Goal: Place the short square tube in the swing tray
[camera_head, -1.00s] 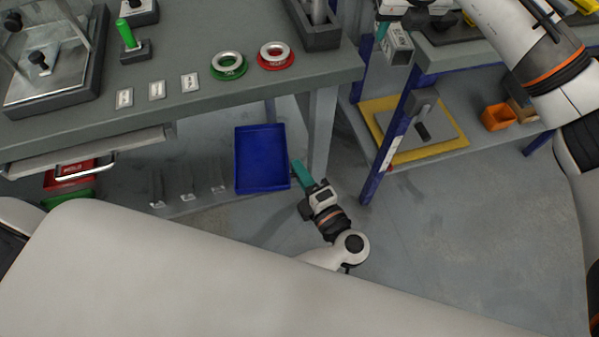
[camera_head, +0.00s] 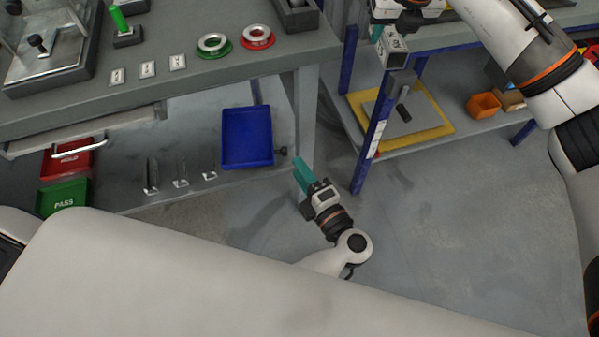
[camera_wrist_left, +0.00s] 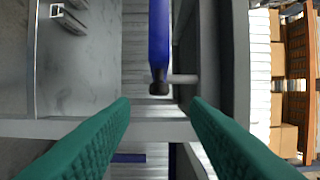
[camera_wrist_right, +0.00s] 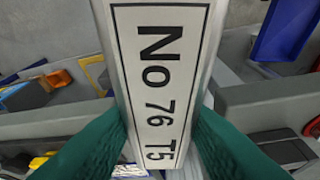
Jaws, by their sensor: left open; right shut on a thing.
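The short square tube (camera_head: 391,50) is a grey hollow piece in my right gripper (camera_head: 378,27), held up at the upper right. In the right wrist view the tube (camera_wrist_right: 158,80) fills the middle, its label reading "No 76 T5", with the teal fingers shut on it. A blue tray (camera_head: 247,138), apparently the swing tray, is empty below the bench top; a dark knob (camera_head: 282,151) sticks out at its right. My left gripper (camera_head: 299,168) is open, just below and right of the knob. The left wrist view shows the knob (camera_wrist_left: 158,86) ahead between the fingers, apart from them.
The bench top (camera_head: 200,82) carries two ringed spools and a fixture. Red (camera_head: 68,160) and green (camera_head: 62,197) bins sit low at left. A blue-legged shelf (camera_head: 375,140) with a yellow-edged board stands at right. Open floor (camera_head: 430,220) lies in front.

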